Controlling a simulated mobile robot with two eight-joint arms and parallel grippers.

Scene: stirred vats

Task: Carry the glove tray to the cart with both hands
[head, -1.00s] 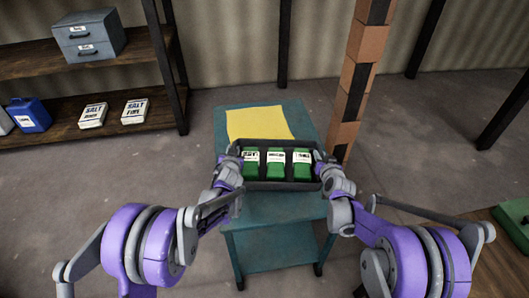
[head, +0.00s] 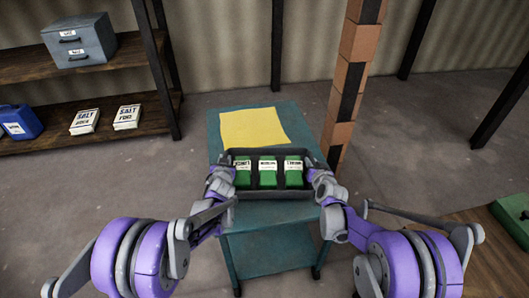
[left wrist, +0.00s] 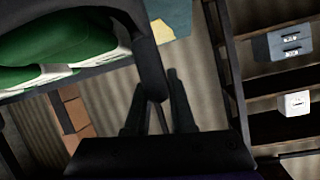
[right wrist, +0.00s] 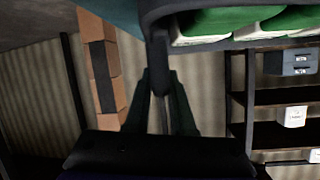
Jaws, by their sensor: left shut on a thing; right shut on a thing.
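The glove tray (head: 268,191) is a dark tray holding several green packs with white labels. My left gripper (head: 225,172) is shut on its left end and my right gripper (head: 315,175) is shut on its right end. The tray also shows close up in the left wrist view (left wrist: 147,60) and the right wrist view (right wrist: 160,15). The teal cart (head: 290,118) has a yellow sheet (head: 253,127) on its top. The tray appears over the near part of the cart top. I cannot tell whether it touches the cart.
A brick-patterned post (head: 345,95) stands right behind the cart. A shelf (head: 80,65) at the left holds a grey drawer box (head: 79,40), salt boxes (head: 126,117) and a blue container (head: 20,120). A green thing (head: 512,214) lies on a wooden surface at the right.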

